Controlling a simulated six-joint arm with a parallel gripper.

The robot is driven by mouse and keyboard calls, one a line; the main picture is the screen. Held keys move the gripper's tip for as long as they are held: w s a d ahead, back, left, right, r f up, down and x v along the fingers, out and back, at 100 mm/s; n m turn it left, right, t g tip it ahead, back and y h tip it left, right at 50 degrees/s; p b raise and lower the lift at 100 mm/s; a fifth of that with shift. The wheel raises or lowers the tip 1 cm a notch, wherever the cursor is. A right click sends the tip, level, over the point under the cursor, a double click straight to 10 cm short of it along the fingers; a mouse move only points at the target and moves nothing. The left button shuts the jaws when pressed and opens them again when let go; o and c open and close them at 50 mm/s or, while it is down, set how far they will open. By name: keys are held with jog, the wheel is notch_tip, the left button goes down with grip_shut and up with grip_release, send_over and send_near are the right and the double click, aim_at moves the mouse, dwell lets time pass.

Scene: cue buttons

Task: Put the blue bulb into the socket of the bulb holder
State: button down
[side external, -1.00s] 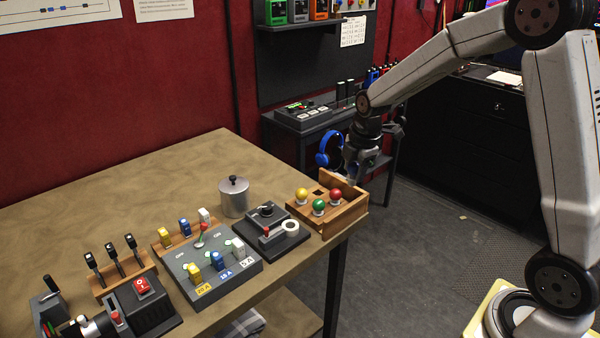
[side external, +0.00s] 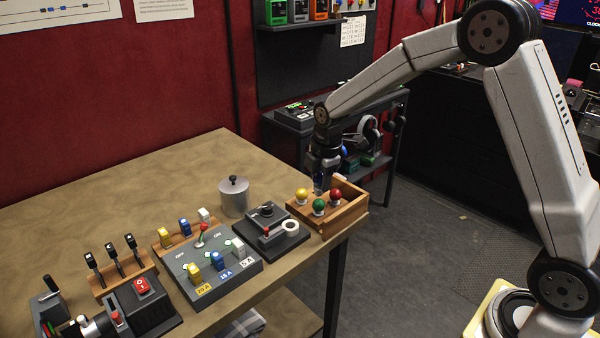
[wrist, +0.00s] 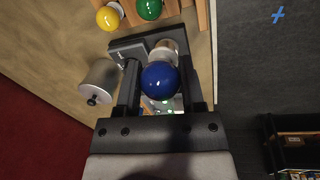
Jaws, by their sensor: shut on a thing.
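My gripper (side external: 320,178) is above the back left of the wooden tray (side external: 345,221), pointing down. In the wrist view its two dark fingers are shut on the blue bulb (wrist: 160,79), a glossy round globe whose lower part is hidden. The bulb holder is probably the black base (side external: 247,240) just left of the tray, with a dark round part, a white ring (side external: 290,226) and a small red part. A dark plate (wrist: 125,48) behind the blue bulb in the wrist view looks like this base, partly covered.
The tray holds a yellow bulb (side external: 302,194), a green bulb (side external: 319,207) and a red bulb (side external: 336,194). A metal pot (side external: 234,198) stands behind the black base. A switch panel (side external: 208,275) stands to its left. The back left of the table is clear.

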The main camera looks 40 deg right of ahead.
jog(key=w+a+f, duration=0.2)
jog(key=w+a, duration=0.1)
jog(key=a, duration=0.3)
jog(key=shift+a+f, duration=0.25)
jog(key=shift+a, duration=0.15)
jog(key=shift+f, duration=0.2)
jog(key=shift+f, duration=1.65)
jog(key=shift+f, duration=1.6)
dwell(3.0)
grip_release()
